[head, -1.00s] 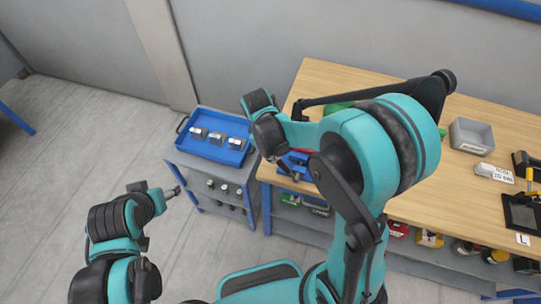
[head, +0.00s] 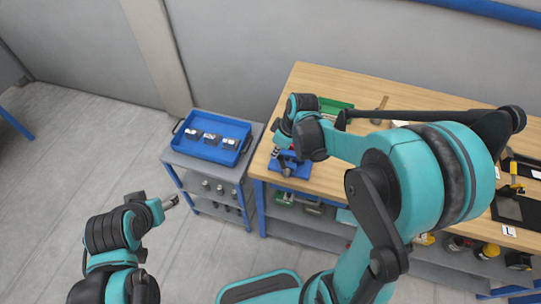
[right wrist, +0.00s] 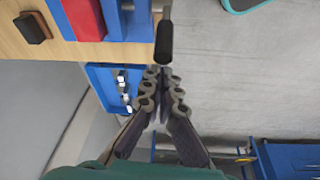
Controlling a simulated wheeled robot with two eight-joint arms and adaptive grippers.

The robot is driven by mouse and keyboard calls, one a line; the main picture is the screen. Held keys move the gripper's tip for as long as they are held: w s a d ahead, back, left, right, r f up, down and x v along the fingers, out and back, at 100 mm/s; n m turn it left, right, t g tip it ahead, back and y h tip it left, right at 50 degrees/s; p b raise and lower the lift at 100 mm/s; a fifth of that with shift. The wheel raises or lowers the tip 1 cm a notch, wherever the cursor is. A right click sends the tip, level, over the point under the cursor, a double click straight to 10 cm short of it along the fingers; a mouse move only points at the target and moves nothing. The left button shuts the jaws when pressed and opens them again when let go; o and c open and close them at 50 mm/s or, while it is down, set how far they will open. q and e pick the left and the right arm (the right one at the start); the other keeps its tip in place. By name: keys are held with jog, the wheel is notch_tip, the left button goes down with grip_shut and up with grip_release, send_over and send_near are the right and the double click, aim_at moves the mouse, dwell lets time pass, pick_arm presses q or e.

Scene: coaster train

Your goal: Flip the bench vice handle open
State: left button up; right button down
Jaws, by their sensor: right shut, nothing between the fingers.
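The blue bench vice (head: 292,168) is fixed at the front left corner of the wooden workbench. In the right wrist view its blue body (right wrist: 128,22) is at the top, and its handle, a metal rod with a black grip (right wrist: 164,42), sticks out past the bench edge. My right gripper (right wrist: 158,72) is shut and empty, its fingertips close to the end of the black grip. I cannot tell whether they touch. In the head view the right gripper (head: 277,150) is beside the vice, partly hidden by its wrist. My left gripper (head: 171,202) is away over the floor.
A grey cart with a blue tray (head: 186,148) holding several metal blocks stands left of the workbench (head: 325,85). A green thing (head: 335,107) lies behind my right wrist. Floor on the left is free.

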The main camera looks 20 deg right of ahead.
jog(key=shift+s+d+t+y+b, duration=0.25)
jog(key=shift+d+t+y, duration=0.1)
jog(key=shift+d, duration=0.15)
jog(key=shift+s+d+t+y+b, duration=0.25)
jog(key=shift+d+y, duration=0.1)
jog(key=shift+d, duration=0.15)
jog(key=s+d+f+t+y+b, duration=0.2)
jog(key=s+d+y+b, duration=0.2)
jog(key=d+b, duration=0.3)
jog(key=shift+s+d+t, duration=0.4)
jog(key=shift+s, duration=0.35)
jog(key=shift+s+f, duration=0.1)
jog(key=shift+f, duration=0.1)
notch_tip(320, 180, up, 4)
jog(key=w+p, duration=0.2)
jog(key=p, duration=0.1)
jog(key=s+d+r+p, duration=0.1)
jog(key=s+d+r, duration=0.2)
jog(key=s+d, duration=0.2)
jog(key=shift+s+d, duration=0.2)
jog(key=shift+d, duration=0.25)
